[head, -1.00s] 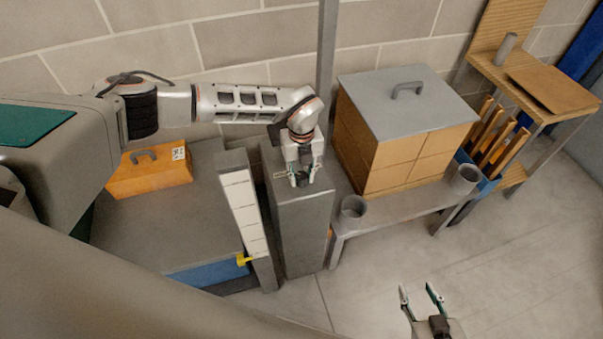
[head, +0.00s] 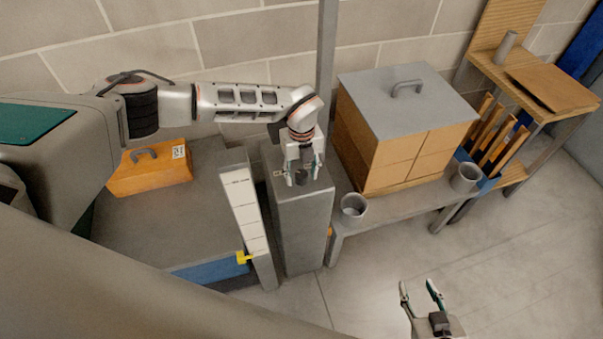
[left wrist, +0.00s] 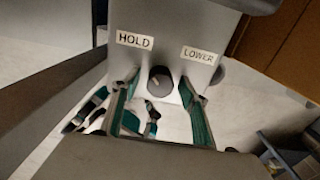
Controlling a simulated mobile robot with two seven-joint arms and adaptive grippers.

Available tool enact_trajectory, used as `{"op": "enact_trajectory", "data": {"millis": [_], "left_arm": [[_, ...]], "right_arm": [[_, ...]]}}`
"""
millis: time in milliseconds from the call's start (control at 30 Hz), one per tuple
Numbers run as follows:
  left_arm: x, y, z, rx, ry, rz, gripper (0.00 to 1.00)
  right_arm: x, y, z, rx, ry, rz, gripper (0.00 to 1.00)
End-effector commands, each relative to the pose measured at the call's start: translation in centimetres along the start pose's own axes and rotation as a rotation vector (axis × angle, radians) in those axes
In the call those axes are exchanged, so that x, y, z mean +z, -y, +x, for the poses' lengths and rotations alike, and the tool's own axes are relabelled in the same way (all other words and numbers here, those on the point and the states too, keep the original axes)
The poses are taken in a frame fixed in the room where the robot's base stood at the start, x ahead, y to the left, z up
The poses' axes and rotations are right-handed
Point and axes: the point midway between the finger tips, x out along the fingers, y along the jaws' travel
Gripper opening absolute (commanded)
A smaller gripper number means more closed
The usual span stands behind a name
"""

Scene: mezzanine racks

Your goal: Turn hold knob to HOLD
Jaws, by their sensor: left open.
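The hold knob (left wrist: 160,82) is a dark round knob with a small pale mark, on a light panel in the left wrist view. The HOLD label (left wrist: 134,40) is up and left of it; the LOWER label (left wrist: 198,55) is up and right. My left gripper (head: 303,178) is open above the top of a grey pedestal (head: 302,230). In the left wrist view its green-padded fingers stand on either side of the knob, with visible gaps. The knob is hard to make out between the fingers in the head view. My right gripper (head: 418,290) is open and empty over the floor.
A white marked board (head: 241,205) with a yellow pointer (head: 243,257) stands left of the pedestal. An orange box (head: 150,172) is farther left. A lidded wooden crate (head: 405,140) and grey cups (head: 354,205) sit on a bench to the right. A post rises behind the pedestal.

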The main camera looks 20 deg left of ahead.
Motion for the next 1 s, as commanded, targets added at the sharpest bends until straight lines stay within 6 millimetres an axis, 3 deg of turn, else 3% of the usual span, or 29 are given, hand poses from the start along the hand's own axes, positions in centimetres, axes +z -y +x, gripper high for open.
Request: {"op": "enact_trajectory", "data": {"millis": [233,700,1000], "left_arm": [[0.1,0.1,-0.9,-0.002,0.002,0.001,0.44],[0.1,0.0,-9.7,-0.002,0.003,0.001,0.44],[0.0,0.0,-12.0,0.0,-0.001,0.0,0.44]], "right_arm": [[0.4,-0.1,0.0,-0.001,0.006,-0.004,0.4],[0.2,0.0,0.0,-0.001,0.004,-0.001,0.4],[0.2,0.0,0.0,-0.001,0.004,-0.001,0.4]]}}
